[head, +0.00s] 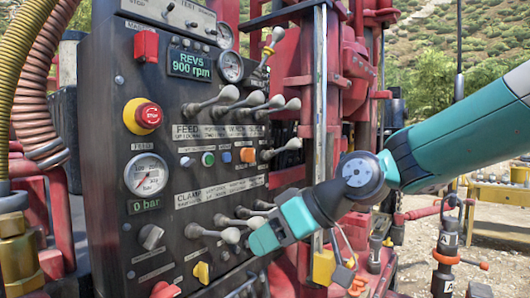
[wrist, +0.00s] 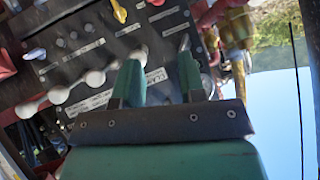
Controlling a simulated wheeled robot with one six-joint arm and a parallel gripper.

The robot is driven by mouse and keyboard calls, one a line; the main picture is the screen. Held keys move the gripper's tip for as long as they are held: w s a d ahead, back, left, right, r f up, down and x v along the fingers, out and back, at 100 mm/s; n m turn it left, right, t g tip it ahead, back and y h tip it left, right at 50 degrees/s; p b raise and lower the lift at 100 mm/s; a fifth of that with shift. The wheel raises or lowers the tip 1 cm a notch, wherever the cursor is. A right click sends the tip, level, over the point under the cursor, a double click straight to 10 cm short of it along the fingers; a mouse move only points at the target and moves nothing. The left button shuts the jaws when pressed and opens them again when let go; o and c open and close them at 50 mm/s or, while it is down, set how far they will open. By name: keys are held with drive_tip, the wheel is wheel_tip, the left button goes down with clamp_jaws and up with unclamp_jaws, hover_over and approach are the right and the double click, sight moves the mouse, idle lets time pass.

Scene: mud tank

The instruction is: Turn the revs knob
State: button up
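The upright dark control panel (head: 105,110) stands at left in the head view. Its green REVS display (head: 190,64) reads 900 rpm. I cannot tell which knob is the revs knob. A grey rotary knob (head: 150,236), a yellow knob (head: 201,272) and a partly cut-off red knob (head: 165,290) sit low on the panel. A yellow knob also shows at the top of the wrist view (wrist: 119,11). My gripper (head: 262,240) is in front of the lower panel, right of these knobs and close to the clamp levers. In the wrist view its fingers (wrist: 160,65) are apart with nothing between them.
Rows of pale-ended levers (head: 232,104) project from the panel, with a lower row (head: 229,235) beside my gripper. A red emergency stop (head: 149,115) and a pressure gauge (head: 147,174) are at left. Red machinery (head: 350,60) stands behind my arm. Open ground lies at right.

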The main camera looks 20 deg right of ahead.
drive_tip(key=w+d+r+t+y, duration=0.1)
drive_tip(key=w+d+r+t, duration=0.3)
drive_tip(key=w, duration=0.4)
drive_tip(key=t+y, duration=0.1)
drive_tip(key=t, duration=0.4)
approach(254, 152)
drive_tip(key=p+x, duration=0.9)
drive_tip(key=shift+w+r, duration=0.1)
drive_tip(key=shift+w, duration=0.1)
drive_tip(key=shift+w+a, duration=0.35)
clamp_jaws()
